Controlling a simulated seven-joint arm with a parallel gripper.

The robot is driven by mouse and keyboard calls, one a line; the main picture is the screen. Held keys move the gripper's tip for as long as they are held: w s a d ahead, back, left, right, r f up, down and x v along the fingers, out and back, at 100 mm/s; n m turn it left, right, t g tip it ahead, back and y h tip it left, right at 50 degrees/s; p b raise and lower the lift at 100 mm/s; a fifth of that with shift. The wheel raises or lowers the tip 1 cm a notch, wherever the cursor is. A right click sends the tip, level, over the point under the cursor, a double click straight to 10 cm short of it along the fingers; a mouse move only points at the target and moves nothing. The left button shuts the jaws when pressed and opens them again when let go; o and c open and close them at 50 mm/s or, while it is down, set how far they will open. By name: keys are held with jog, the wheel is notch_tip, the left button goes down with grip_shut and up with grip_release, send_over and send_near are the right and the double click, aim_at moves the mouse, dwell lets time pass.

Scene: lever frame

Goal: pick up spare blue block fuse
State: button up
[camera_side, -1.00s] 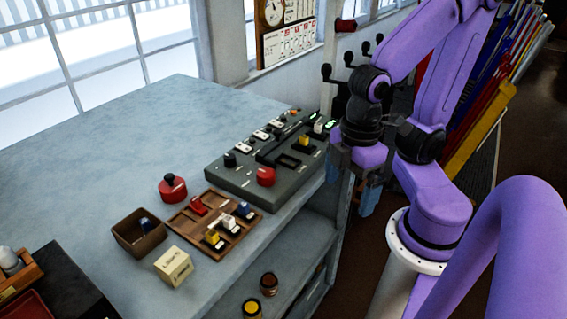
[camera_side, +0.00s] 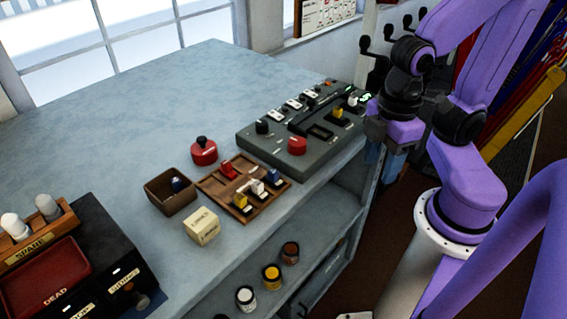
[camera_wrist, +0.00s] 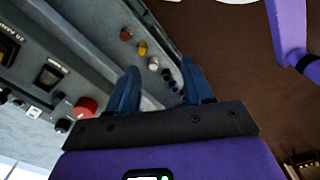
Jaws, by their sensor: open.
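A wooden tray (camera_side: 206,185) on the bench holds a blue block fuse (camera_side: 273,176) at its right end, with white, yellow and red pieces beside it. Another small blue piece (camera_side: 177,184) sits inside an open brown box (camera_side: 149,190) left of the tray. My gripper (camera_side: 383,163) hangs off the bench's right edge, beside the grey control panel and well away from the tray. In the wrist view my gripper (camera_wrist: 162,82) has its two blue fingers apart with nothing between them. The tray is not in that view.
The grey control panel (camera_side: 255,148) with a red button (camera_side: 297,145) stands between my gripper and the tray. A red knob (camera_side: 204,152) and a cream box (camera_side: 202,227) stand near the tray. Several jars (camera_side: 271,277) sit on the shelf below. The back bench is clear.

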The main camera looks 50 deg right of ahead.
jog(key=w+a+r+n, duration=0.3)
jog(key=w+a+r, duration=0.2)
jog(key=w, duration=0.5)
jog(key=w+a+r+n, duration=0.2)
jog(key=w+a+r, duration=0.3)
jog(key=w, duration=0.4)
send_over(273, 171)
jog(key=f, duration=1.1)
jog(key=shift+w+f, duration=0.35)
jog(key=shift+f, duration=0.05)
jog(key=shift+s+f, duration=0.15)
jog(key=shift+f, duration=1.2)
jog(key=shift+s+f, duration=0.15)
jog(key=shift+f, duration=1.15)
grip_shut()
